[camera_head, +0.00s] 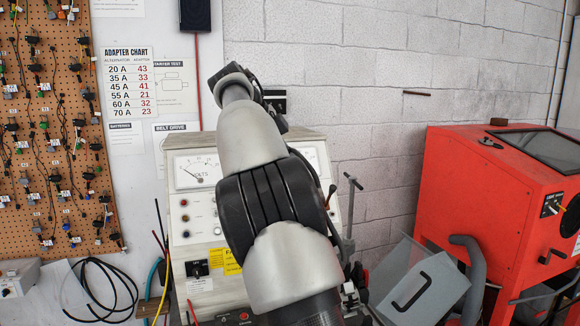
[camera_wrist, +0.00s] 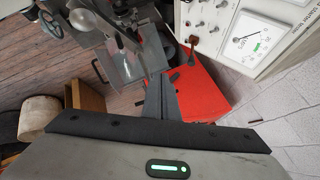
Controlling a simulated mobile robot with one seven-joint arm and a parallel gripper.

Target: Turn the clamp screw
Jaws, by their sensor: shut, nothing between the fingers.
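A dark upright rod with a short T-shaped crossbar (camera_head: 351,200), which looks like the clamp screw, stands right of my arm in the head view. Its lower end runs into metal parts partly hidden by my arm. In the wrist view, a cluster of grey metal clamp parts (camera_wrist: 122,32) shows at the upper left; I cannot tell the screw apart there. My gripper (camera_wrist: 160,84) is shut and empty, its fingers together just below these metal parts in the picture. I cannot tell whether it touches anything. Its fingertips do not show in the head view.
The test bench panel (camera_head: 190,220) with a volt meter stands behind my arm; its panel also shows in the wrist view (camera_wrist: 218,22). A lever (camera_wrist: 192,45) sticks out from it. A red cabinet (camera_head: 455,200) stands at the right. A pegboard (camera_head: 30,130) of cables hangs at the left.

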